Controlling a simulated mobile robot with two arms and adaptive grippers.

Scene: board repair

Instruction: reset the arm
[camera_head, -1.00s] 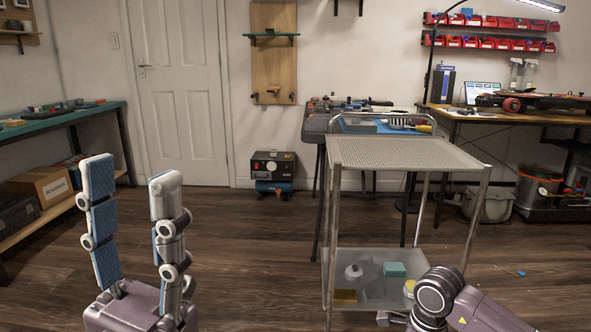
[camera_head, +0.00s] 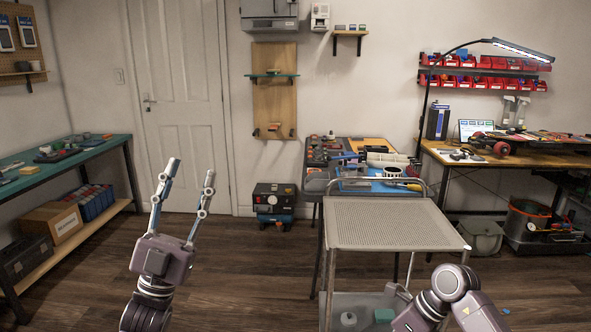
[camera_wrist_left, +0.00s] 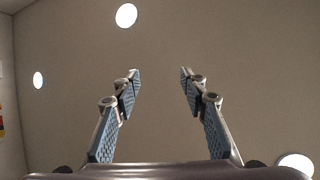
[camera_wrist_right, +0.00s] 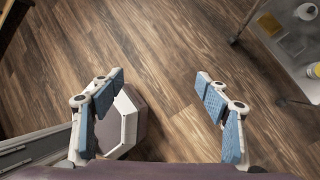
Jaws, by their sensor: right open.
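My left gripper (camera_head: 191,180) is raised at the left of the head view, fingers pointing up, open and empty. In the left wrist view its two blue-padded fingers (camera_wrist_left: 160,72) stand apart against a bare wall or ceiling. In the head view my right arm (camera_head: 452,295) shows at the lower right, and its fingers are out of that picture. In the right wrist view my right gripper (camera_wrist_right: 162,78) is open and empty, with its fingers apart above the wooden floor.
A metal cart (camera_head: 390,222) with a bare perforated top stands close to my right arm. Behind it is a tool-covered table (camera_head: 318,182). Workbenches stand at left (camera_head: 30,178) and right (camera_head: 470,158). Open wooden floor (camera_head: 250,262) lies between the left bench and the cart.

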